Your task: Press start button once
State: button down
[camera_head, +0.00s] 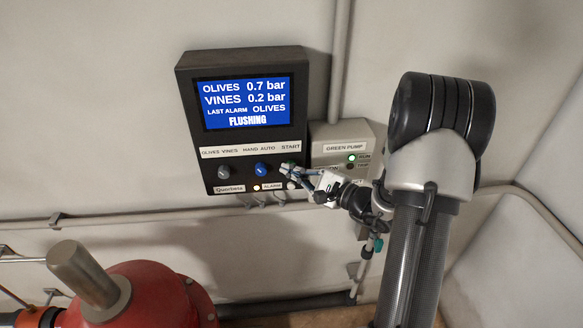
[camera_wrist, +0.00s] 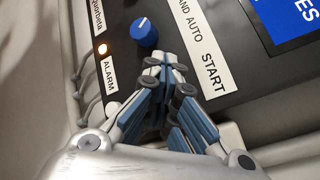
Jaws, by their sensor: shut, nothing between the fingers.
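The control panel (camera_head: 190,110) is a dark box on the wall with a blue screen reading "FLUSHING". Its START label (camera_head: 290,147) is at the right end of the label row, and the label also shows in the wrist view (camera_wrist: 214,76). In the head view a bit of green shows at the start button (camera_head: 288,164) under that label, mostly covered by my gripper (camera_head: 287,171). In the wrist view my gripper (camera_wrist: 166,66) is shut and empty, its tips over the panel face beside the START label. The button is hidden there, and I cannot tell whether the tips touch it.
A blue knob (camera_head: 261,169) and a grey knob (camera_head: 223,172) sit left of the gripper. An orange alarm lamp (camera_head: 257,187) is lit below. The green pump box (camera_head: 330,135), with a green RUN light, stands close on the right. A red vessel (camera_head: 150,290) is lower left.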

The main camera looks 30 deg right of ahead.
jog(key=shift+s, duration=0.2)
jog(key=shift+s+a+b, duration=0.35)
jog(key=shift+s+b, duration=0.05)
jog(key=shift+s, duration=0.3)
jog(key=shift+s+a+b, duration=0.25)
jog(key=shift+s+a, duration=0.05)
jog(key=shift+s, duration=0.45)
jog(key=shift+s+a+b, duration=0.25)
jog(key=shift+s+a, duration=0.1)
jog(key=shift+s, duration=0.45)
jog(key=shift+s+a+b, duration=0.25)
jog(key=shift+s+a, duration=0.05)
jog(key=shift+s, duration=0.45)
